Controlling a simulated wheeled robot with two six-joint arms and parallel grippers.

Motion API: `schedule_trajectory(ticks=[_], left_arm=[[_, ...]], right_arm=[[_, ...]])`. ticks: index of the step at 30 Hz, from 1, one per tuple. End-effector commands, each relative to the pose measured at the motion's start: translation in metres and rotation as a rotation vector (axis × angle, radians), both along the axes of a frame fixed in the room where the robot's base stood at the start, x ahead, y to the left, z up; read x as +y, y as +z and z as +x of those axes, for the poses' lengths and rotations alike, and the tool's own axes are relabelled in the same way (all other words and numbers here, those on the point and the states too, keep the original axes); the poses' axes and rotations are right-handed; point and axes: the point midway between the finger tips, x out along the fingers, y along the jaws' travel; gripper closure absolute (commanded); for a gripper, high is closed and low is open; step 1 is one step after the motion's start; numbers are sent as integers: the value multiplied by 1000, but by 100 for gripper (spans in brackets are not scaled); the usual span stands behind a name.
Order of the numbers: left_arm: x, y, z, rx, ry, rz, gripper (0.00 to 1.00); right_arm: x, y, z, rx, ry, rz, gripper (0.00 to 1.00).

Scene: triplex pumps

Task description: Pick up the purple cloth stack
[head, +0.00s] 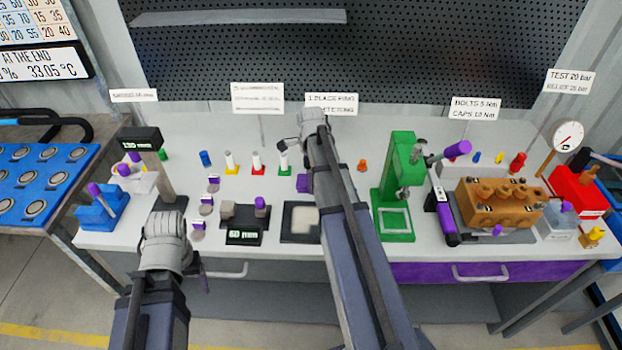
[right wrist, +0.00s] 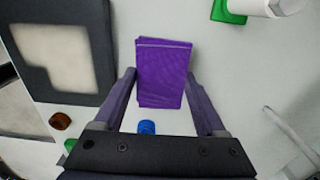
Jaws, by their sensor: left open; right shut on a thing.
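The purple cloth stack (right wrist: 163,75) lies flat between the two fingers of my right gripper (right wrist: 160,88) in the right wrist view. The fingers are shut on its two sides. I cannot tell whether it touches the table. In the head view only its left part (head: 303,183) shows, beside my right forearm, which hides the rest and the right fingertips. My left gripper (head: 203,278) is open and empty near the table's front edge, away from the stack, with its fingers only partly visible.
A black-framed pad (head: 287,236) lies close in front of the stack. A green press (head: 396,195) stands to the right, and a 60 mm display block (head: 245,236) to the left. Several small coloured bottles stand behind. The white tabletop (head: 340,265) is fairly crowded.

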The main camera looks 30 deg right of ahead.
Motion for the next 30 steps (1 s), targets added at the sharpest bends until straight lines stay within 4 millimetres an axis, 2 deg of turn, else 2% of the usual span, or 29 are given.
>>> schedule_trajectory(ticks=[1, 12, 15, 19, 27, 28, 30], left_arm=[[0, 12, 0, 0, 0, 0, 26], [0, 69, 0, 0, 0, 0, 26], [0, 80, 0, 0, 0, 0, 26], [0, 86, 0, 0, -1, 0, 26], [0, 84, 0, 0, -1, 0, 26], [0, 84, 0, 0, -1, 0, 26], [0, 84, 0, 0, -1, 0, 26]], right_arm=[[0, 12, 0, 0, 0, 0, 79], [0, 69, 0, 0, 0, 0, 79], [0, 80, 0, 0, 0, 0, 79], [0, 85, 0, 0, 0, 0, 79], [0, 84, 0, 0, 0, 0, 79], [0, 84, 0, 0, 0, 0, 29], [0, 84, 0, 0, 0, 0, 37]])
